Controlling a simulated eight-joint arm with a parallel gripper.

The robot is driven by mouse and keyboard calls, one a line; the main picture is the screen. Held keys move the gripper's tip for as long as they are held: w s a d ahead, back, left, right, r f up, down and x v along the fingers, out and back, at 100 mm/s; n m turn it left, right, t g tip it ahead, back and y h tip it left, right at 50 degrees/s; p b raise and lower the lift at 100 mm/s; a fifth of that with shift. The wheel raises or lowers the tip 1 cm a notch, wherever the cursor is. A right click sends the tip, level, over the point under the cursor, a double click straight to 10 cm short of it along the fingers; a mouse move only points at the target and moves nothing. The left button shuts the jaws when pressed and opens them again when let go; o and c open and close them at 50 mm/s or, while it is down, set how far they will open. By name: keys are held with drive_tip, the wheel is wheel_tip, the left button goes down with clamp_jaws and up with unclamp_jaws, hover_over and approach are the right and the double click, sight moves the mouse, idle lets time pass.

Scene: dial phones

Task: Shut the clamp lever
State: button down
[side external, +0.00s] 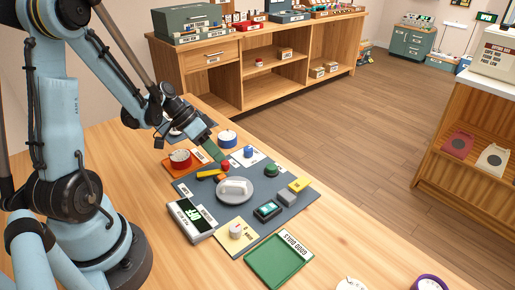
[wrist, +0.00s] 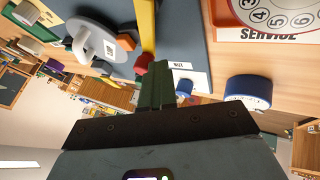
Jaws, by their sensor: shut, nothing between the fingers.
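The clamp lever appears to be the yellow bar (side external: 208,174) on the grey mat, with a red knob (side external: 225,165) by it. In the wrist view the yellow bar (wrist: 146,25) runs up from the red knob (wrist: 144,63). My gripper (side external: 219,157) is shut and empty, its green fingertips (wrist: 154,85) close beside the red knob. I cannot tell whether they touch it. A grey round plate (side external: 247,199) holding a white part (side external: 233,187) lies just in front, with an orange piece (side external: 221,178) at its edge.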

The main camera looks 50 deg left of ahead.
drive_tip(key=shift+s+a, duration=0.25)
drive_tip(key=shift+a, duration=0.45)
drive_tip(key=a, duration=0.3)
drive_tip(key=shift+w+a+r, duration=0.1)
drive_tip(key=shift+w+a, duration=0.05)
drive_tip(key=shift+a, duration=0.15)
drive_tip(key=v, duration=1)
drive_tip(key=d+r+n+t+y, duration=0.1)
drive_tip(key=d+y, duration=0.4)
drive_tip(key=d, duration=1.5)
drive_tip(key=shift+w+d+r+n+t+y, duration=0.15)
drive_tip(key=shift+w+r+n+t+y, duration=0.25)
drive_tip(key=shift+r+t, duration=0.4)
drive_tip(key=shift+r, duration=0.1)
